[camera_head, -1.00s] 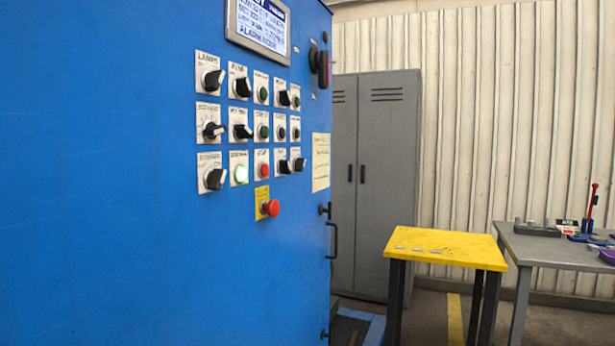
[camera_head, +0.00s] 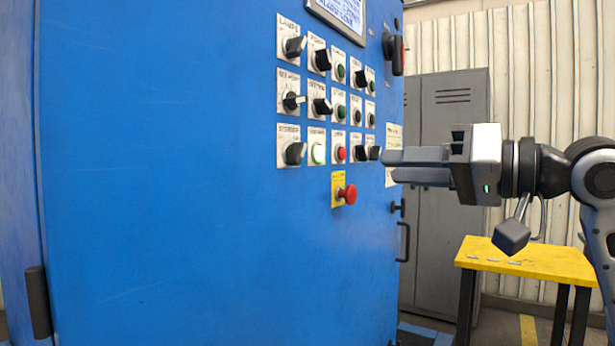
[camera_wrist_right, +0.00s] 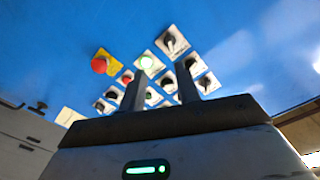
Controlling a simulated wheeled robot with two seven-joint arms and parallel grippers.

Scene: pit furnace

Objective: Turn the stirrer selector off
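The stirrer selector appears to be the black knob (camera_head: 295,153) on a white plate at the bottom left of the control panel; its label is blurred. Its handle looks turned toward the upper right. In the right wrist view, a black knob (camera_wrist_right: 172,42) beside the lit green button looks like the same selector. My right gripper (camera_head: 388,166) is in front of the cabinet, to the right of the panel's bottom row, pointing left. Its two fingers (camera_wrist_right: 160,88) are apart with nothing between them. My left gripper is out of view.
A lit green button (camera_head: 318,153) is right of the selector. A red mushroom button (camera_head: 348,194) on a yellow plate is below the panel rows. A display (camera_head: 340,15) is above. A grey locker (camera_head: 450,130) and yellow table (camera_head: 530,260) stand at right.

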